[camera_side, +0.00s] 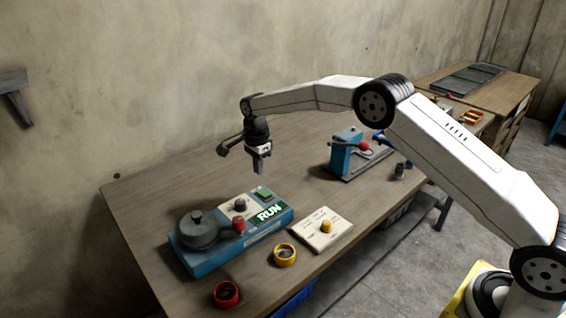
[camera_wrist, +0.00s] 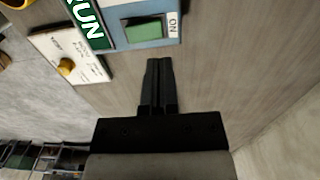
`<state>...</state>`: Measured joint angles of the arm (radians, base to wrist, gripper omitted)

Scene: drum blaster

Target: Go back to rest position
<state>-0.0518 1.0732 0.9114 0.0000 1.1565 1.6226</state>
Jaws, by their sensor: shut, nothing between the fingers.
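My gripper (camera_side: 261,172) hangs above the wooden table with its fingers pointing down, apart from everything on it. In the wrist view my gripper (camera_wrist: 158,64) is shut with its two fingers together and nothing between them. Below it stands the blue machine (camera_side: 205,262) with a grey round drum lid (camera_side: 198,229), a red knob (camera_side: 239,224), a green RUN sign (camera_side: 269,213) and a green button (camera_side: 263,193). The green button also shows in the wrist view (camera_wrist: 145,31), beyond the fingertips.
A white card with a yellow knob (camera_side: 326,227), a yellow ring (camera_side: 285,254) and a red ring (camera_side: 226,294) lie near the table's front edge. A blue press (camera_side: 345,155) stands at the right. The table's back left (camera_side: 180,180) is clear.

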